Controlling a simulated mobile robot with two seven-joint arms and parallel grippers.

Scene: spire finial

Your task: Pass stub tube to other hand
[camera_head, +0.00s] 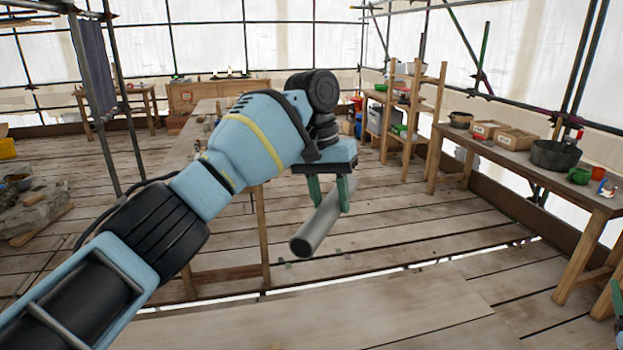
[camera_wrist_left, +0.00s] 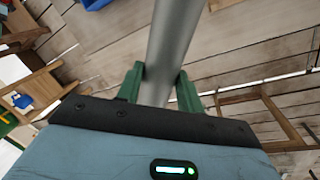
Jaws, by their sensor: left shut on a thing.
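The stub tube (camera_head: 321,222) is a short grey metal pipe with a dark open end facing me in the head view. My left gripper (camera_head: 329,207) comes in from the left and is shut on the tube, holding it in the air above the plank floor. In the left wrist view the tube (camera_wrist_left: 171,50) runs up between the two green fingers of the left gripper (camera_wrist_left: 160,88). At the right edge of the head view a small green and dark part (camera_head: 618,297) shows, perhaps of my right gripper; its jaws cannot be made out.
A long wooden bench (camera_head: 515,163) on the right holds a dark pot (camera_head: 555,155), boxes and a green cup. A wooden shelf rack (camera_head: 408,110) stands behind. A table (camera_head: 183,148) is partly hidden behind my left arm. The floor in the middle (camera_head: 420,215) is clear.

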